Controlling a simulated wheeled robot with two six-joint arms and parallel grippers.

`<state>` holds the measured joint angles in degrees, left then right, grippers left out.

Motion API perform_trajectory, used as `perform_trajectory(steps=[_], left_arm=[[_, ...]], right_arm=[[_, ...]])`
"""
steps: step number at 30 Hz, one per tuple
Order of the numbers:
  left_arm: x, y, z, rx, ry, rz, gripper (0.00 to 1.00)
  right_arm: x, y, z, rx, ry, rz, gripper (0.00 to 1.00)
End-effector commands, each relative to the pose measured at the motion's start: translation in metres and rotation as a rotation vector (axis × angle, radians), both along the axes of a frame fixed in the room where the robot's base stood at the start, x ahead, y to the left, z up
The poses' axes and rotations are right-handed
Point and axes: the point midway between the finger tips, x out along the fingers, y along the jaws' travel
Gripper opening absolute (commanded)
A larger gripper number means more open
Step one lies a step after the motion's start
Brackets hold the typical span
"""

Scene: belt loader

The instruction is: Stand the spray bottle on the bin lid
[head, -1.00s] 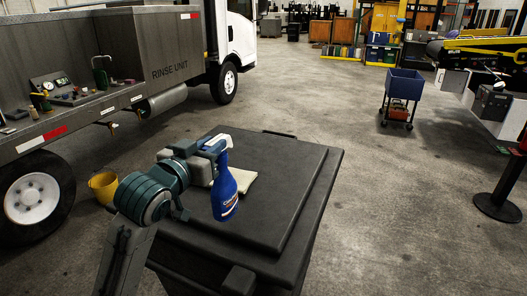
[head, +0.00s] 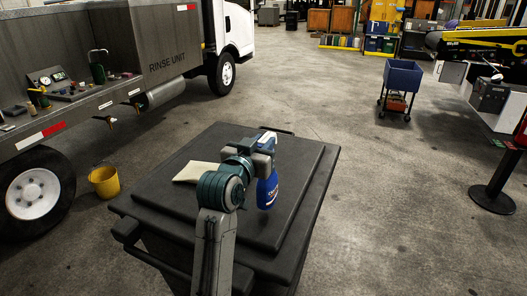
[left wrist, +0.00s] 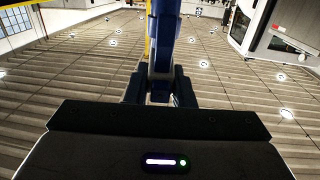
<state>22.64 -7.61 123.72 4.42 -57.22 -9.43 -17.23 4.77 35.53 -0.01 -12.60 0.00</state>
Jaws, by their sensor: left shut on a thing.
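The blue spray bottle (head: 268,191) with a white label hangs from my left gripper (head: 266,146), over the right part of the dark bin lid (head: 300,172). It looks about upright. My left gripper is shut on it high up, near its head, which the gripper partly hides. I cannot tell whether its base touches the lid. In the left wrist view, a blue part of the spray bottle (left wrist: 162,45) stands between the two dark fingers (left wrist: 160,90). My right gripper is not in view.
A pale folded cloth (head: 198,172) lies on the lid, left of my gripper. A yellow bucket (head: 104,182) stands on the floor beside the rinse truck (head: 160,45). A blue cart (head: 402,78) and a black post (head: 493,195) stand to the right. The floor between is open.

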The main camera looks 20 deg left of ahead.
Motion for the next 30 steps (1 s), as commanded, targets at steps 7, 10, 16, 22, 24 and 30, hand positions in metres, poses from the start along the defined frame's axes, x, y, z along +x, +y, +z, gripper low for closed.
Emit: perform_trajectory(steps=[7,10,16,22,24,30], left_arm=[[0.002,-0.003,-0.014,-0.001,0.002,0.000,0.00],[0.002,-0.003,-0.025,0.000,0.001,0.001,0.00],[0.002,-0.002,-0.034,0.000,-0.004,0.001,0.00],[0.002,-0.002,-0.035,0.000,-0.004,0.001,0.00],[0.002,-0.002,-0.037,0.000,0.000,0.001,0.27],[0.002,-0.002,-0.037,0.000,0.000,0.001,0.43]], right_arm=[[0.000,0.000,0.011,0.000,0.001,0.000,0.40],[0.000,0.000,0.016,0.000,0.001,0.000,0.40],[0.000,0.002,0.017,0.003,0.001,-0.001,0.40],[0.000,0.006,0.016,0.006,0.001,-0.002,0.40],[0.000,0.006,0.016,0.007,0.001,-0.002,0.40],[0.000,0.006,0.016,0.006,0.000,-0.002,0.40]])
